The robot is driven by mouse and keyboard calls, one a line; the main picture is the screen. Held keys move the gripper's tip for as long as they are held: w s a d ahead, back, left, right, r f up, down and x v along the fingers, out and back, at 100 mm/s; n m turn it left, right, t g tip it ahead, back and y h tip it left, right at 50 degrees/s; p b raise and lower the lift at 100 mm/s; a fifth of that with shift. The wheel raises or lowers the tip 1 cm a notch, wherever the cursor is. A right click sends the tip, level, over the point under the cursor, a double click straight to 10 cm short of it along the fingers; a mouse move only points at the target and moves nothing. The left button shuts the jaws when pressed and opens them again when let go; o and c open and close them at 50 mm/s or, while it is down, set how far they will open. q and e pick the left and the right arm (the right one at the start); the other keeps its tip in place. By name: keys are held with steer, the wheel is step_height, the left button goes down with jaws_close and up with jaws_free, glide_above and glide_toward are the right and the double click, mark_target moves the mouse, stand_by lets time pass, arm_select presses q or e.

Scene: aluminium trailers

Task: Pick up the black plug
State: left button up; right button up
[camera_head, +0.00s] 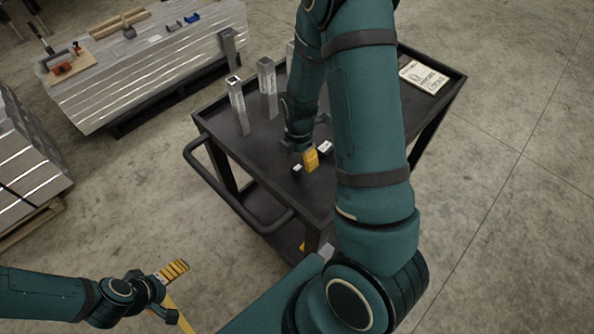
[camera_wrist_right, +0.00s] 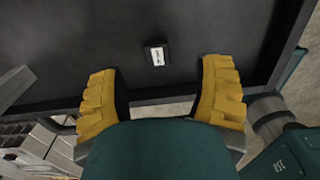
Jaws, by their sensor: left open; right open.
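A small black plug with a white label (camera_wrist_right: 157,54) lies on the dark cart top in the right wrist view. It is just beyond my open right gripper (camera_wrist_right: 160,92), roughly in line with the gap between the yellow fingers, and nothing is held. In the head view my right gripper (camera_head: 310,159) is low over the cart, partly hidden by my arm. Two small black pieces with white labels show beside it, one at its left (camera_head: 297,167) and one at its right (camera_head: 325,147); I cannot tell which matches the wrist view. My left gripper (camera_head: 175,292) is open and empty, away from the cart.
The black cart (camera_head: 215,128) has a raised rim and a side handle (camera_head: 245,200). Upright metal square tubes (camera_head: 238,106) stand on its far left part. A labelled booklet or board (camera_head: 424,77) lies at the far right.

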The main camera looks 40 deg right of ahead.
mark_target(297, 168)
steer(key=shift+w+a+f+b, duration=0.1)
steer(key=shift+f+b, duration=0.1)
steer(key=shift+f, duration=1.4)
steer(key=shift+w+a+f+b, duration=0.1)
steer(key=shift+f+b, duration=0.1)
steer(key=shift+f, duration=1.35)
steer(key=c, duration=1)
